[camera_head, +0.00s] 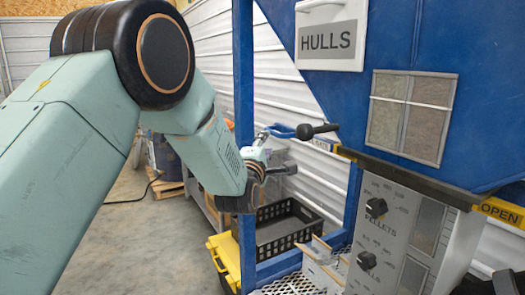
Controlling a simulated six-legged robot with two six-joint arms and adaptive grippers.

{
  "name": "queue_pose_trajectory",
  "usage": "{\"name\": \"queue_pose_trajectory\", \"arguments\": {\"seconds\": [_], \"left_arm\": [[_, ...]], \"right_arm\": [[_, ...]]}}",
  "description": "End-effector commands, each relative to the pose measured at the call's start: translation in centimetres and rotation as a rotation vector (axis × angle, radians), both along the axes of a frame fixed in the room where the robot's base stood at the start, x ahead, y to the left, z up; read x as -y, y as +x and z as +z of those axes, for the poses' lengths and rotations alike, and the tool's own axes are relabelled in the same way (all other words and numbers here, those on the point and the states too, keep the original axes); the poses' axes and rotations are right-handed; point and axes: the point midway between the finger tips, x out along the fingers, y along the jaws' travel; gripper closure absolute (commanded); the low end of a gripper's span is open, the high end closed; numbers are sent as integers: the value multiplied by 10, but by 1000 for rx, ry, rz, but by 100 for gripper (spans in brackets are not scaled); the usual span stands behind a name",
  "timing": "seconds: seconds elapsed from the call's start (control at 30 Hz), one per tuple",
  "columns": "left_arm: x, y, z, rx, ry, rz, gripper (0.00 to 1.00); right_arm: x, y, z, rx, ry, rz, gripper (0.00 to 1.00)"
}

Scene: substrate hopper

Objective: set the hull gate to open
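The hull gate shows as a dark bar (408,178) along the lower edge of the blue hopper (425,35), sloping down to the right. A yellow OPEN label (500,213) is at its right end. A dark piece in the bottom right corner may be my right gripper (503,283), mostly cut off.
A HULLS sign (328,42) and a window (411,115) are on the hopper. A grey panel (405,235) with PELLETS knobs is below the bar. A black crate (285,228) and yellow box (224,260) are below.

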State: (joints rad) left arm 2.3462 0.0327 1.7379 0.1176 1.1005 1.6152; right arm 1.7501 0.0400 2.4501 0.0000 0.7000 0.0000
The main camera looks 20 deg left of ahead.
Motion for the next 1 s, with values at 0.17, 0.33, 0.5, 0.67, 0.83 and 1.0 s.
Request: {"name": "queue_pose_trajectory", "arguments": {"seconds": [0.17, 0.33, 0.5, 0.67, 0.83, 1.0], "left_arm": [[3, -18, -2, 0, 1, -1, 63], [3, -25, -3, 0, 1, 0, 63], [4, -25, -3, 0, 1, 0, 63], [3, -25, -3, 0, 1, 0, 63], [3, -25, -3, -2, 12, 2, 63], [4, -24, -9, -48, 161, 16, 63]], "right_arm": [[0, 0, 0, 0, 0, 0, 63], [0, 0, 0, 0, 0, 0, 63], [0, 0, 0, 0, 0, 0, 63], [0, 0, 0, 0, 0, 0, 63], [0, 0, 0, 0, 0, 0, 63], [0, 0, 0, 0, 0, 0, 63]]}}
